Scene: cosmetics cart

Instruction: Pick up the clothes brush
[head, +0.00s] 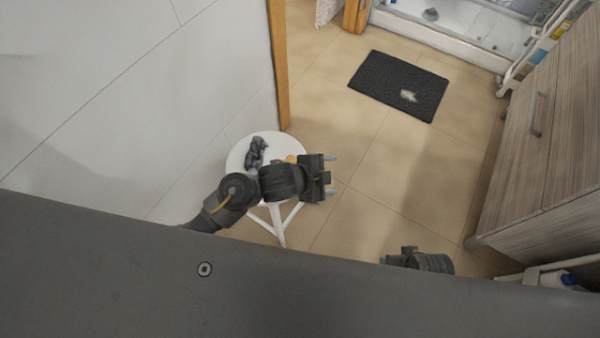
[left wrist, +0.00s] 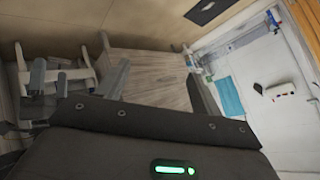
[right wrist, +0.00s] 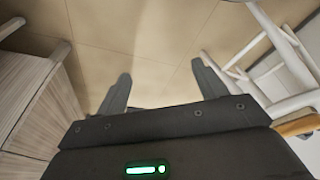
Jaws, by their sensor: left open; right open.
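I cannot make out the clothes brush for certain. A tan wooden-looking piece (head: 291,158) lies on the round white stool (head: 236,158), partly hidden by my left arm. A similar tan piece (right wrist: 298,126) shows at the right edge of the right wrist view; whether either is the brush I cannot tell. My left gripper (head: 333,172) is open and empty, just right of the stool. In the left wrist view its fingers (left wrist: 160,72) are apart with nothing between them. My right gripper (right wrist: 160,70) is open and empty above the floor; its body shows low in the head view.
A dark grey crumpled object (head: 256,152) lies on the stool. A black mat (head: 385,82) with a pale patch lies on the tiled floor. A wooden cabinet (head: 530,130) stands at the right. A white cart rail (head: 540,270) with a bottle (head: 568,280) shows lower right. The middle floor is clear.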

